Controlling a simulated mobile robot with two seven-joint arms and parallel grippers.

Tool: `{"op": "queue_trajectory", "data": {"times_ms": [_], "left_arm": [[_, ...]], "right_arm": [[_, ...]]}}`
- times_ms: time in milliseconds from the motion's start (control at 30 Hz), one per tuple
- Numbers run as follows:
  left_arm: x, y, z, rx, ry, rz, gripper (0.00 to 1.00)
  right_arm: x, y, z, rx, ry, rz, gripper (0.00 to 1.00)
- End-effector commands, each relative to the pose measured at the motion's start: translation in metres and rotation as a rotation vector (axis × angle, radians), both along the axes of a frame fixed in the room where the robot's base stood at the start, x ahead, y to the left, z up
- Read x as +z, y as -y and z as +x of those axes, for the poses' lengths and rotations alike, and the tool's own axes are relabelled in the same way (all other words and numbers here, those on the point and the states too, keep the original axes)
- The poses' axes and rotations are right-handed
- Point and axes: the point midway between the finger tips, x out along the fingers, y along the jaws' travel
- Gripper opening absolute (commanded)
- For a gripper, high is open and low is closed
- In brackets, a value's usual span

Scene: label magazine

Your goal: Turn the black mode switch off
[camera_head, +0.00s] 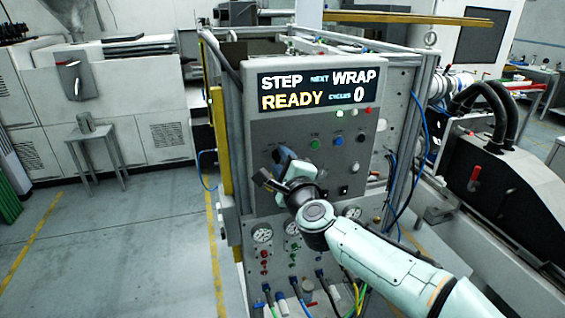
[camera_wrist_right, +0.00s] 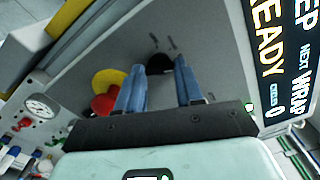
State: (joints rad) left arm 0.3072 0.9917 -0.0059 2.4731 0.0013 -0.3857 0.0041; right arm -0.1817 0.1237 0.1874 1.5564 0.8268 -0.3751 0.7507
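The black mode switch (camera_wrist_right: 160,66) is a dark round knob on the grey panel in the right wrist view, with small marks around it. My right gripper (camera_wrist_right: 160,68) points at the panel, its two blue fingers apart. The knob shows between the fingertips; I cannot tell whether they touch it. In the head view my right gripper (camera_head: 279,160) is at the lower left of the control panel (camera_head: 290,125) and hides that part of it. My left gripper is not in view.
A red button on a yellow disc (camera_wrist_right: 108,82) sits close beside the left finger in the wrist view. The display (camera_head: 318,88) reads STEP, NEXT WRAP, READY, CYCLES 0. Green (camera_head: 313,144) and blue (camera_head: 339,141) buttons are right of the gripper. Gauges (camera_head: 262,233) and hoses lie below.

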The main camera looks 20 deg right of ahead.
Motion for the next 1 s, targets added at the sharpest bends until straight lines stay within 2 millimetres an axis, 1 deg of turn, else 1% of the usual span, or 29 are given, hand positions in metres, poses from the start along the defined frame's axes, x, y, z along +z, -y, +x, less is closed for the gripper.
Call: {"op": "queue_trajectory", "data": {"times_ms": [267, 467, 667, 1000], "left_arm": [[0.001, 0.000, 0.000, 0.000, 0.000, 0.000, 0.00], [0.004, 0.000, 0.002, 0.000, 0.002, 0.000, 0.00], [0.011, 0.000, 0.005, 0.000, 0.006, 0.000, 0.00], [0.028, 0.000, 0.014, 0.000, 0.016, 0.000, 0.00]], "right_arm": [[0.000, 0.000, 0.000, 0.000, -0.001, -0.009, 0.06], [0.001, 0.000, 0.000, 0.000, 0.002, -0.068, 0.06], [0.001, 0.000, 0.000, 0.000, 0.006, -0.201, 0.06], [0.002, -0.001, 0.000, 0.001, 0.018, -0.519, 0.06]]}}
